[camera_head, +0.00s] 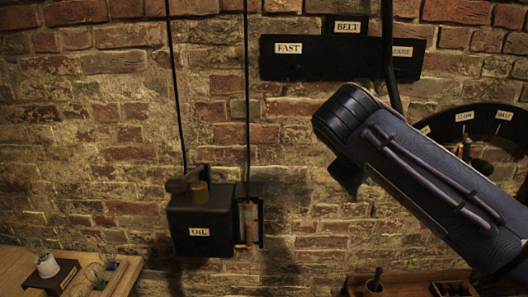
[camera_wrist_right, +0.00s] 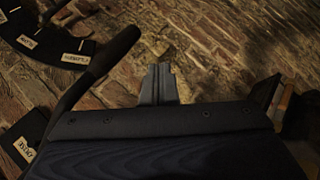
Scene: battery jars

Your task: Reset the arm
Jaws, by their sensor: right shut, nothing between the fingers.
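My right arm (camera_head: 415,165) reaches in from the right in the head view, raised in front of the brick wall. A small dark part juts out below its end there, and the fingers are hard to make out. In the right wrist view my right gripper (camera_wrist_right: 159,72) shows its two fingers together, with nothing held. It points toward the brick wall and touches nothing that I can see. My left arm and left gripper are in neither view.
A black box labelled OIL (camera_head: 200,222) hangs on cords left of the arm. A black sign board (camera_head: 330,62) and a dial plate (camera_head: 490,118) are on the wall.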

